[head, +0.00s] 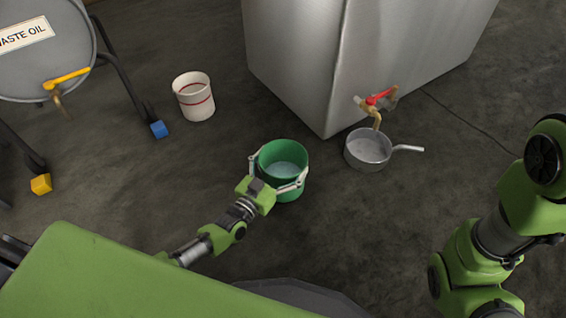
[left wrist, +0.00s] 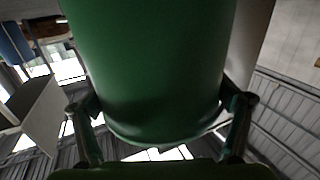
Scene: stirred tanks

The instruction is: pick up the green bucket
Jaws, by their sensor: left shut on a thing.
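In the left wrist view the bucket (left wrist: 150,70) fills the middle, between the two fingers (left wrist: 163,125). I cannot tell whether its base touches the floor. My right arm is at the right edge of the head view, but its gripper is not in view.
A white bucket with red bands (head: 194,97) stands back left. A saucepan (head: 368,150) sits under a red-handled tap (head: 379,97) by a big metal tank (head: 350,50). A waste oil drum (head: 45,50) on a stand is at left. Floor between them is clear.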

